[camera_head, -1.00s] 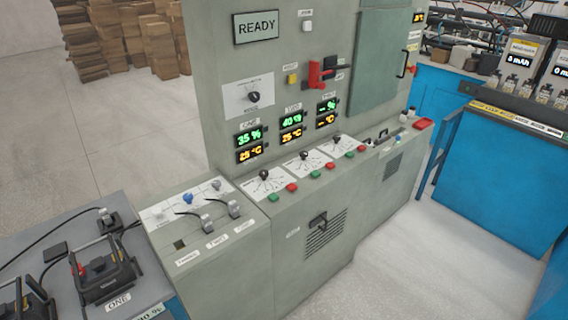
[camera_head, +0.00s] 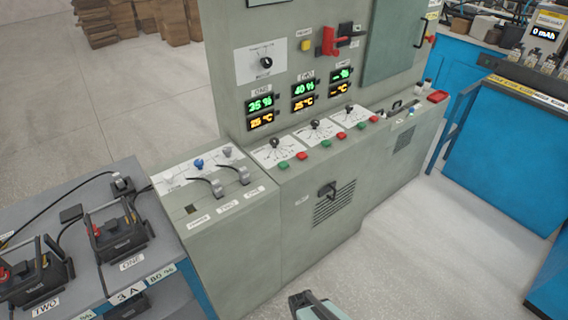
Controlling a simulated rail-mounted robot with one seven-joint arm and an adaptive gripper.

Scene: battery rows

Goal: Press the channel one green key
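The channel one green key (camera_head: 284,165) is the leftmost green key on the sloping desk of the grey-green cabinet. A red key (camera_head: 302,156) sits just right of it, and a dark knob (camera_head: 275,143) stands on the white plate behind it. The display marked ONE (camera_head: 260,112) above reads 35 % and about 25 °C. Green keys for the second (camera_head: 326,143) and third channel (camera_head: 361,125) lie further right. Part of what looks like my own arm shows at the bottom edge; no gripper fingers are visible, and nothing touches the keys.
Two levers (camera_head: 240,174) and cable plugs stand on the lower desk at left. Black batteries (camera_head: 120,232) sit on the grey bench at far left. A red switch handle (camera_head: 330,42) juts from the panel. A blue bench (camera_head: 500,150) is at right; open floor lies in front.

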